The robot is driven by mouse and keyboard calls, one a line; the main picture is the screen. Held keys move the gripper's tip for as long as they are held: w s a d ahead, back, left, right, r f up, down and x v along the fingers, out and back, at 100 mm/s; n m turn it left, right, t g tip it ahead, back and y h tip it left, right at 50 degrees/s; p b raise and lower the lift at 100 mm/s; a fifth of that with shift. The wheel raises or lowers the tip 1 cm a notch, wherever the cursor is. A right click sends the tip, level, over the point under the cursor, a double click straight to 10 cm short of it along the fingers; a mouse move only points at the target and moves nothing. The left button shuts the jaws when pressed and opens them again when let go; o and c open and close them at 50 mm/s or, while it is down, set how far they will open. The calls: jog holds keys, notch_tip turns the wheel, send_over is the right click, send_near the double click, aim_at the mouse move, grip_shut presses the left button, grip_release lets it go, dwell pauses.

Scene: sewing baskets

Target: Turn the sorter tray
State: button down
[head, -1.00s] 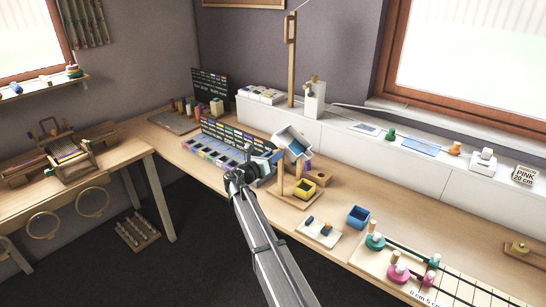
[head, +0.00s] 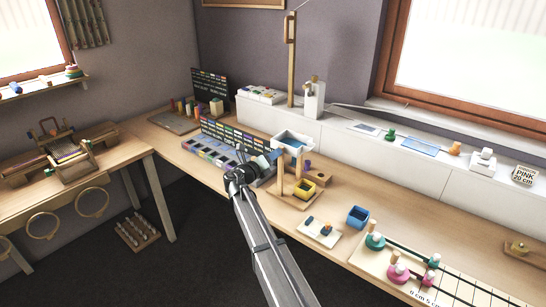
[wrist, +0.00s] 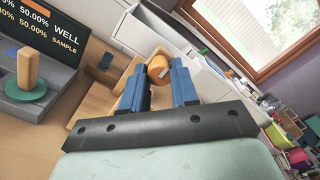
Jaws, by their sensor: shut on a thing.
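The sorter tray (head: 293,138) is a pale tray with blue inner walls, held up on a wooden stand (head: 281,178). It looks nearly level in the head view. My gripper (head: 277,154) is at the tray's near left side. In the wrist view its blue fingers (wrist: 158,82) are closed around a round orange-brown wooden knob (wrist: 158,66). The knob's join to the tray is hidden. The tray's contents cannot be made out.
A color sorting rack (head: 216,152) is left of my gripper. A small pale board with pegs (head: 319,232) lies in front of the stand. Pulleys and cords (head: 405,255) are on the right. A white ledge (head: 345,140) runs along the back.

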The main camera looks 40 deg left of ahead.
jog(key=c, duration=0.9)
grip_release()
jog(key=shift+s, duration=0.1)
jog(key=s, duration=1.3)
jog(key=shift+s, duration=0.35)
